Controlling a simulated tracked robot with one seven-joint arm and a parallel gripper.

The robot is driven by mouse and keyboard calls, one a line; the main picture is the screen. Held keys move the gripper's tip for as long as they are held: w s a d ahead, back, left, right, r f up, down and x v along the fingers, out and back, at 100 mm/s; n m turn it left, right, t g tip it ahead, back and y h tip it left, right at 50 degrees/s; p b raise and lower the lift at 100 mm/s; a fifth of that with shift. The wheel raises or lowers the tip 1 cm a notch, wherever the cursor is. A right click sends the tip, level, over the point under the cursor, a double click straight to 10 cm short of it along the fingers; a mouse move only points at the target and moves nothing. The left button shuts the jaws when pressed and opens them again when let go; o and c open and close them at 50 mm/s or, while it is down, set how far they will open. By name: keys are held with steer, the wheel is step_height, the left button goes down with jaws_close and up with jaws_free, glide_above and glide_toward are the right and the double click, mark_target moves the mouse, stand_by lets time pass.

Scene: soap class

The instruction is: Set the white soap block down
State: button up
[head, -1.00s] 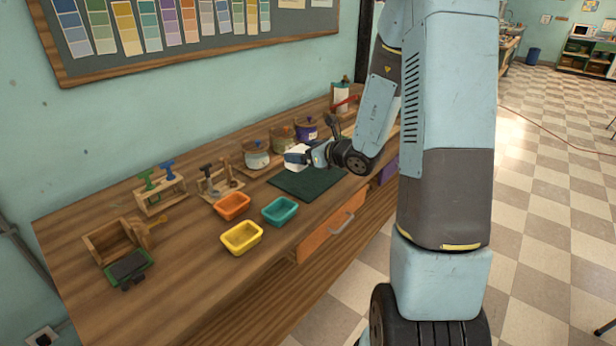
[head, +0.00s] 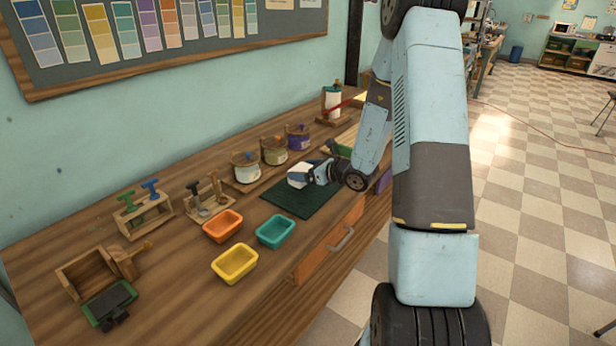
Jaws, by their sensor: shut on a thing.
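The white soap block (head: 297,175) is at the tip of my gripper (head: 303,178), over the back part of the dark green mat (head: 300,203). My gripper reaches in from the right and is shut on the block. The fingers hide part of the block. I cannot tell whether the block touches the mat or hangs just above it.
An orange tray (head: 223,226), a teal tray (head: 276,232) and a yellow tray (head: 235,264) stand left of the mat. Several lidded jars, such as a white one (head: 246,168), stand behind it. A wooden tool rack (head: 208,198) is at the left. The mat's front is clear.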

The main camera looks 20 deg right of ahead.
steer(key=shift+w+d+f, duration=0.2)
steer(key=shift+d+f, duration=0.1)
steer(key=shift+w+d+f, duration=0.1)
steer(key=shift+d+f, duration=0.05)
steer(key=shift+f, duration=1.4)
steer(key=shift+f, duration=0.15)
steer(key=o, duration=0.9)
